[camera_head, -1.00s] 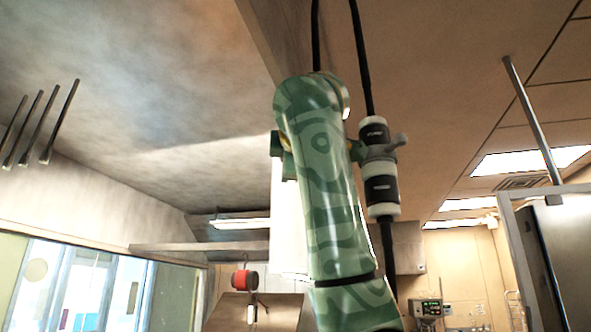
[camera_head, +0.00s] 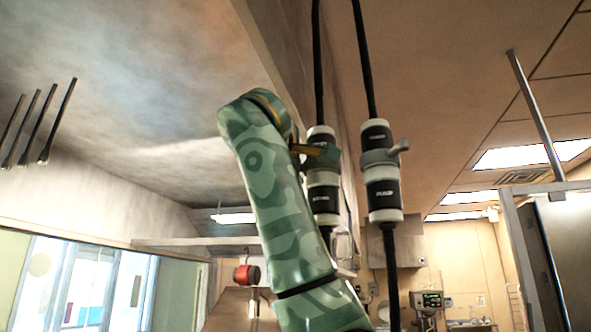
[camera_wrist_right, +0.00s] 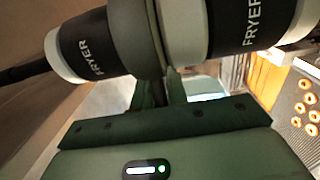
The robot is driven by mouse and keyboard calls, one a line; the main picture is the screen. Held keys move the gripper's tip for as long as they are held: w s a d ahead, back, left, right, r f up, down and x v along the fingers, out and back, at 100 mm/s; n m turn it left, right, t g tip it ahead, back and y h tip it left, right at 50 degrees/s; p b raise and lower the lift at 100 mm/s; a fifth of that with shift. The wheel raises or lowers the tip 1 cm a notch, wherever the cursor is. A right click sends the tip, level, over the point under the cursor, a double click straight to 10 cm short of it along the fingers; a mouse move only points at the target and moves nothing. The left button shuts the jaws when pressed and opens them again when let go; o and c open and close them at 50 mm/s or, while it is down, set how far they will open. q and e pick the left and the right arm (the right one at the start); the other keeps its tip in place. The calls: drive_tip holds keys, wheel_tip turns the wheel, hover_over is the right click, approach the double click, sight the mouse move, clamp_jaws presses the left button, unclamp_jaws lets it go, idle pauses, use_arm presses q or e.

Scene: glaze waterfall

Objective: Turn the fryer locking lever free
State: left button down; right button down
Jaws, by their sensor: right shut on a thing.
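The fryer coupling (camera_wrist_right: 165,35) crosses the top of the right wrist view, with white end rings and black halves both marked FRYER. A grey-green collar is at its middle. My right gripper (camera_wrist_right: 163,88) is shut at this collar; the locking lever between the fingers is mostly hidden. In the head view, the left one of two hanging couplings (camera_head: 322,190) has my right gripper (camera_head: 312,152) at its middle, partly hidden behind my green patterned arm. My left gripper is not in view.
A second coupling (camera_head: 381,185) with a grey lever (camera_head: 400,147) hangs close by on the right, on its own black hose. A red object (camera_head: 247,274) hangs lower left. A metal cabinet (camera_head: 560,255) stands at the right edge.

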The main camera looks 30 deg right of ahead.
drive_tip(key=c, duration=1.5)
unclamp_jaws()
drive_tip(key=shift+o, duration=0.2)
drive_tip(key=shift+w, duration=0.15)
drive_tip(key=b+v, duration=0.5)
drive_tip(key=v, duration=1.1)
